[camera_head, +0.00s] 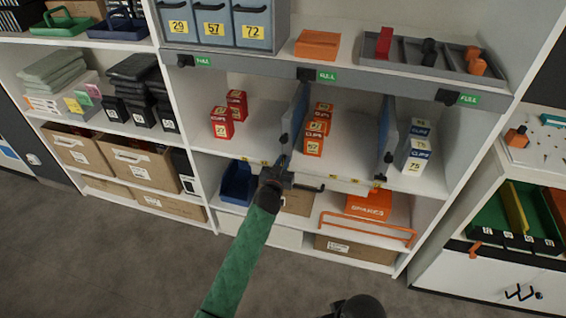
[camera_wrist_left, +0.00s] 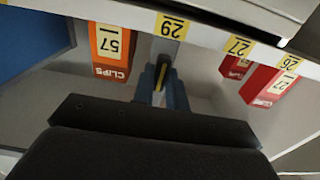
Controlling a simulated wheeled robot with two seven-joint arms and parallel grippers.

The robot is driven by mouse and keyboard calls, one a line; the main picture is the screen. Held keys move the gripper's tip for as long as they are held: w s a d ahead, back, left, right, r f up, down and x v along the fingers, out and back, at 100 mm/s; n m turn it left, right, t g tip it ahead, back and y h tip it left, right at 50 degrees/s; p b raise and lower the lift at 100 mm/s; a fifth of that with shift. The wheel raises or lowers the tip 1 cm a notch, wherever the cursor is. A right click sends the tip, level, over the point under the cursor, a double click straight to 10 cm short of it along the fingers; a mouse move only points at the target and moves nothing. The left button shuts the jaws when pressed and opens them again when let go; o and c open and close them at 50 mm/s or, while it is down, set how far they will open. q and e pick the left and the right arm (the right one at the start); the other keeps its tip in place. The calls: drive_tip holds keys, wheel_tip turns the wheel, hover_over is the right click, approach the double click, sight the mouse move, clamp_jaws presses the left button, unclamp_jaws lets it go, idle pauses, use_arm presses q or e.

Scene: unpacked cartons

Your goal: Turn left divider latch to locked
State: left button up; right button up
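The left divider (camera_head: 297,115) is an upright blue panel on the middle shelf. Its latch, black with a yellow stripe, shows in the left wrist view (camera_wrist_left: 162,72) at the divider's front edge. My left gripper (camera_head: 284,162) is at the front bottom of this divider and covers the latch in the head view. In the left wrist view its two blue-grey fingers (camera_wrist_left: 161,92) stand close together on either side of the latch and appear shut on it. The exact latch position is hard to read. My right gripper is not clearly visible.
Orange clips boxes (camera_head: 317,130) stand right of the divider, red ones (camera_head: 222,122) left of it. A second divider (camera_head: 386,130) stands further right. Below are a blue bin (camera_head: 238,185) and an orange spares box (camera_head: 368,205). Floor in front is clear.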

use_arm(q)
clamp_jaws()
drive_tip(key=shift+m, duration=1.5)
drive_tip(key=shift+d+m, duration=0.1)
drive_tip(key=shift+m, duration=0.8)
drive_tip(key=m, duration=1.3)
drive_tip(key=shift+s+d+f, duration=0.1)
drive_tip(key=shift+d+f, duration=0.05)
drive_tip(key=shift+f, duration=0.1)
